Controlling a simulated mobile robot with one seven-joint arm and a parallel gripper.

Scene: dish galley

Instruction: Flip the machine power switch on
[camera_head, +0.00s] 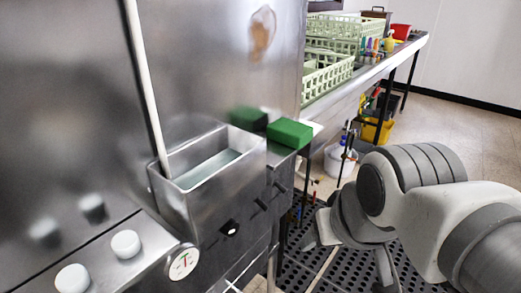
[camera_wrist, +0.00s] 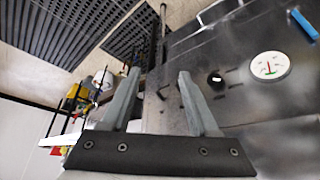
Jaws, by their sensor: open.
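The steel machine front (camera_head: 205,205) fills the left of the head view. A small black switch or knob with a white mark (camera_head: 230,228) sits on its panel, and it also shows in the wrist view (camera_wrist: 216,80). Smaller dark fittings (camera_head: 259,205) are to its right. No label is readable, so I cannot tell which one is the power switch or its setting. My gripper (camera_head: 347,256) is to the right of the panel, apart from it. In the wrist view its two fingers (camera_wrist: 158,76) are spread, with nothing between them.
A round gauge (camera_head: 183,262) and white knobs (camera_head: 125,244) are left of the black switch. A steel trough (camera_head: 208,172) juts out above it. A green block (camera_head: 290,132) sits on a ledge. A rack counter (camera_head: 385,65) stands behind, with perforated black mats (camera_head: 365,268) on the floor.

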